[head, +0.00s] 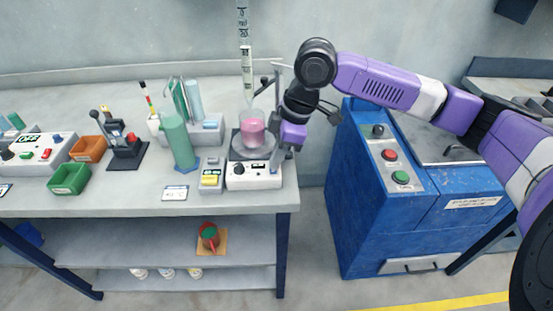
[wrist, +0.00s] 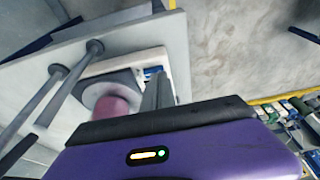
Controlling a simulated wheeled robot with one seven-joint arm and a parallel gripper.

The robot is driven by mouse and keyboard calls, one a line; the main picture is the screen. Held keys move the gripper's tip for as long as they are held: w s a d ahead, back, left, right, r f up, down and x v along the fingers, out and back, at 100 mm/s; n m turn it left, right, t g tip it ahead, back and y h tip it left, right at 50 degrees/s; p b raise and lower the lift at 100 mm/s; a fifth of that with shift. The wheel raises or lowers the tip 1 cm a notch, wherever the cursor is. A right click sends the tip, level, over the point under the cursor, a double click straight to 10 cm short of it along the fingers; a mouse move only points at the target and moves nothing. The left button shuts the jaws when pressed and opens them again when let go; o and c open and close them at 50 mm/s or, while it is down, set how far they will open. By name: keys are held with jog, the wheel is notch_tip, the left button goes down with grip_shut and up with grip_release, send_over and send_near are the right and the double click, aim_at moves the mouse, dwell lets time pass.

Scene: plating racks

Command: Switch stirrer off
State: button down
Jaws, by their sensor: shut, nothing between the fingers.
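The stirrer (head: 254,174) stands near the right end of the bench, a white box with small controls on its front and a round plate on top. A glass beaker with pink liquid (head: 252,130) stands on its plate. In the wrist view the stirrer (wrist: 118,68) and the pink beaker (wrist: 112,106) are partly hidden by my gripper's body. My gripper (head: 283,160) points down at the right side of the stirrer, close to its front right corner. Its fingers are shut and empty; they also show in the wrist view (wrist: 157,92). I cannot tell whether they touch the stirrer.
A burette on a stand (head: 246,60) rises behind the stirrer. A small grey and yellow box (head: 211,178) and a green cylinder (head: 178,142) stand to its left. A blue cabinet with push buttons (head: 350,190) stands right of the bench, across a gap.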

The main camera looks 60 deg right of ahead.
jog(key=shift+f, duration=0.45)
